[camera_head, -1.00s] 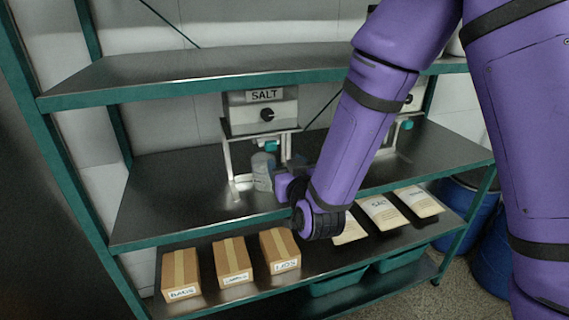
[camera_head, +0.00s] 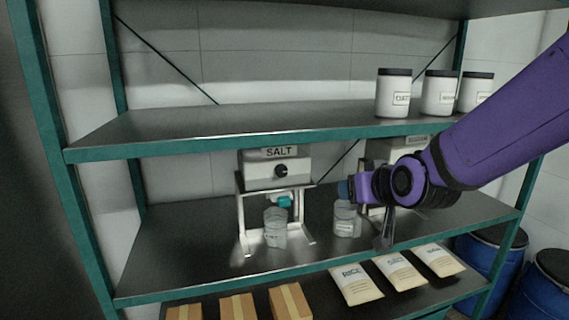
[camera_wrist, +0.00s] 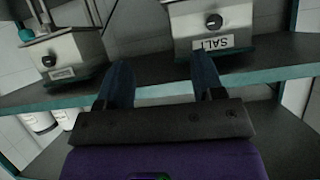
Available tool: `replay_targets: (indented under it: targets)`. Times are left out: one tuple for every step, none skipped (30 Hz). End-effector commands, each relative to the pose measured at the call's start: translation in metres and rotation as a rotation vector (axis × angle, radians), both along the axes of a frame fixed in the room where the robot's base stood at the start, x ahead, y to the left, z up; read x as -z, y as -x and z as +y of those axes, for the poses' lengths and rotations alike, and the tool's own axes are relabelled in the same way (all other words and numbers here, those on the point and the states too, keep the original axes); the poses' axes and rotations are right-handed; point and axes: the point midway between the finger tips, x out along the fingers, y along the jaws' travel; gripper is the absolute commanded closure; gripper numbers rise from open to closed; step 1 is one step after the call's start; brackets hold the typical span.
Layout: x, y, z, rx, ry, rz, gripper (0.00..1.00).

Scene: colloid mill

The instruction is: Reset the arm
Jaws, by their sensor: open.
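My gripper (camera_head: 347,190) is in front of the middle shelf in the head view, beside the right-hand dispenser. Its fingers are small there and partly hidden by the wrist. In the wrist view my gripper (camera_wrist: 160,75) has two dark blue fingers spread apart with nothing between them. My purple arm reaches in from the right. The salt dispenser (camera_head: 275,172) stands to the left of my gripper, and a clear labelled container (camera_head: 275,235) stands under its spout. A second labelled clear container (camera_head: 346,219) stands on the shelf just below my gripper.
A second dispenser (camera_head: 415,150) is partly hidden behind my arm. White dark-lidded jars (camera_head: 393,97) stand on the upper shelf (camera_head: 230,122). Rice and other packets (camera_head: 355,284) and cardboard boxes (camera_head: 238,306) lie below. Blue barrels (camera_head: 480,258) stand at right. The middle shelf's left part (camera_head: 180,250) is clear.

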Motion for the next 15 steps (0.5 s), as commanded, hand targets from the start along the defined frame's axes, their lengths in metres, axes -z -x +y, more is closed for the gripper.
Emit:
replay_targets:
  targets:
    - [-0.01, 0.01, -0.012, 0.01, 0.008, 0.026, 0.38]
    - [-0.013, 0.015, -0.018, 0.016, 0.013, 0.049, 0.38]
    - [-0.018, 0.024, -0.027, 0.023, 0.021, 0.078, 0.38]
    - [-0.021, 0.03, -0.033, 0.028, 0.027, 0.099, 0.38]
    - [-0.024, 0.037, -0.04, 0.035, 0.033, 0.121, 0.38]
    - [-0.028, 0.047, -0.048, 0.044, 0.039, 0.152, 0.38]
    - [-0.031, 0.055, -0.054, 0.051, 0.045, 0.173, 0.38]
    - [-0.034, 0.063, -0.06, 0.058, 0.051, 0.196, 0.38]
    - [-0.037, 0.074, -0.068, 0.069, 0.057, 0.226, 0.38]
    - [-0.039, 0.082, -0.074, 0.077, 0.062, 0.249, 0.38]
    - [-0.042, 0.091, -0.081, 0.086, 0.068, 0.271, 0.38]
    - [-0.045, 0.103, -0.088, 0.097, 0.075, 0.302, 0.38]
    - [-0.047, 0.113, -0.094, 0.106, 0.079, 0.324, 0.38]
    - [-0.049, 0.122, -0.1, 0.117, 0.082, 0.348, 0.38]
    - [-0.051, 0.136, -0.107, 0.132, 0.088, 0.379, 0.38]
